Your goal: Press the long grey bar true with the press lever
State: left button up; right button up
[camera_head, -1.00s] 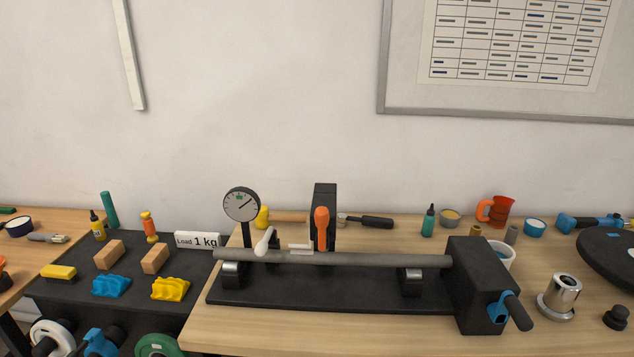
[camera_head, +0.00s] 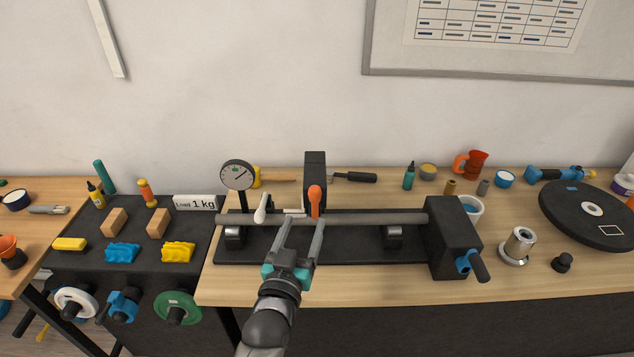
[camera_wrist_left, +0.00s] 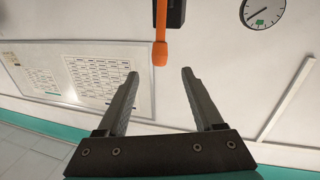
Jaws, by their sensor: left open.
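The long grey bar (camera_head: 370,218) lies level across two supports on a black base (camera_head: 350,250), its right end at a black block (camera_head: 452,236). The press, a black post (camera_head: 315,170) with an orange-handled lever (camera_head: 314,200), stands behind the bar's middle. A white-handled lever (camera_head: 262,207) is left of it. The dial gauge (camera_head: 237,176) stands over the bar's left part. My left gripper (camera_head: 303,222) is open and empty, its fingertips near the bar in front of the orange lever. In the left wrist view the orange lever (camera_wrist_left: 160,40) shows beyond the open fingers (camera_wrist_left: 158,75).
A blue-fitted crank (camera_head: 470,264) sticks out at the block's front right. A metal cup (camera_head: 518,246), a black knob (camera_head: 563,262) and a black disc (camera_head: 595,215) stand to the right. A load sign (camera_head: 196,202) and wooden blocks (camera_head: 114,221) lie left.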

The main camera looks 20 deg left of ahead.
aim_at(314, 199)
pick_arm(q)
jog(key=w, duration=0.6)
jog(key=shift+w+a, duration=0.2)
jog(key=shift+w, duration=0.05)
jog(key=w+b, duration=0.4)
jog(key=w, duration=0.1)
jog(key=shift+w+a+f+b, duration=0.2)
jog(key=shift+w+b, duration=0.1)
jog(key=shift+b, duration=0.1)
jog(key=shift+w+r+b, duration=0.1)
jog(key=shift+w+b, duration=0.45)
jog(key=shift+w, duration=0.3)
grip_shut()
